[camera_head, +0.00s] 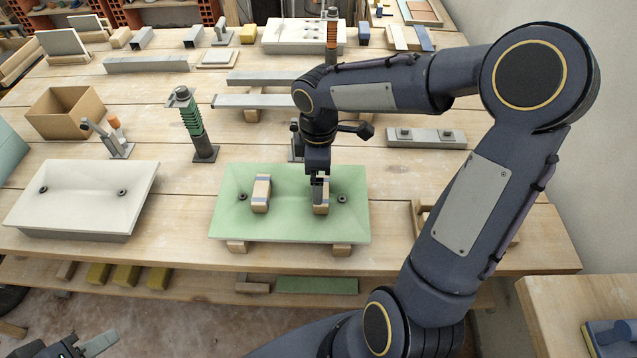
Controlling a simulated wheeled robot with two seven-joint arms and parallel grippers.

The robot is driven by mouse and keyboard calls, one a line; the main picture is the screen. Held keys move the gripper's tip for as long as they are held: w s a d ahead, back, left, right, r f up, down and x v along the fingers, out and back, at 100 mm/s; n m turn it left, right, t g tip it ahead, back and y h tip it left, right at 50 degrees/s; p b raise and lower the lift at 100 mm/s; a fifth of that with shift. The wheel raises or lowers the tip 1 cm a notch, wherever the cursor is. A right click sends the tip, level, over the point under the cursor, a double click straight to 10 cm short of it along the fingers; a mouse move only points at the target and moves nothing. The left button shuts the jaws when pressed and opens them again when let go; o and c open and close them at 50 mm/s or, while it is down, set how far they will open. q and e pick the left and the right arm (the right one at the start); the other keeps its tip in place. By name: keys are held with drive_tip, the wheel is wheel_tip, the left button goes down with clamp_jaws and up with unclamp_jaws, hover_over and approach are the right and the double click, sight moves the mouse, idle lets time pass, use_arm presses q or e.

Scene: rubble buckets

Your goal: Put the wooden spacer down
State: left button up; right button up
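A wooden spacer (321,209) is at the right part of the green slab (290,220), low at its surface; I cannot tell whether it touches. My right gripper (319,190) points down with its fingers at the spacer's top and looks shut on it. The fingers and arm hide part of the spacer. A second wooden spacer (261,194), with dark bands, stands on the left part of the slab, apart from the gripper. My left gripper (84,345) is at the bottom left edge, away from the table, partly cut off; its opening is unclear.
A white slab (84,197) lies to the left. A green-handled tool (190,125) stands behind, near an open cardboard box (65,112). Grey bars (265,101) lie farther back. My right arm covers much of the right side. Bare wood lies between the slabs.

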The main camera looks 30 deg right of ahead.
wheel_tip(320, 180, up, 5)
drive_tip(key=s+a+r+m+t+y, duration=0.1)
drive_tip(key=s+a+m+t+y, duration=0.1)
drive_tip(key=s+m, duration=0.4)
drive_tip(key=s+a+m+t+y, duration=0.1)
drive_tip(key=s+a+m+t, duration=0.1)
drive_tip(key=s+m, duration=0.5)
drive_tip(key=s+t, duration=0.1)
drive_tip(key=s, duration=0.3)
drive_tip(key=shift+r+m+t+y, duration=0.3)
drive_tip(key=shift+r+y, duration=0.1)
